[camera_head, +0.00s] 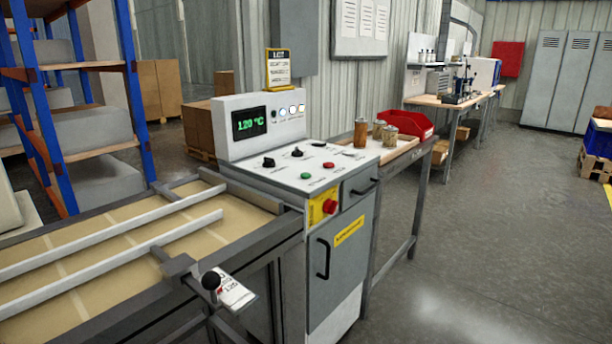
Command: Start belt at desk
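The control desk (345,247) stands in the middle, a grey cabinet with a sloped white top panel. Its display (249,122) reads 120 °C in green. A green button (305,176) and a red button (328,165) sit on the top panel, with black knobs (268,162) behind them. A red emergency knob (329,207) on a yellow plate is on the front. The belt (120,235) lies at the left, tan with white guide rails. Whether it moves cannot be told. Neither of my grippers is in view.
A lever with a black ball (211,281) and a tag sticks out at the belt's near side. A side table (408,155) right of the desk holds cans and a red bin (406,124). The floor at right (490,230) is clear.

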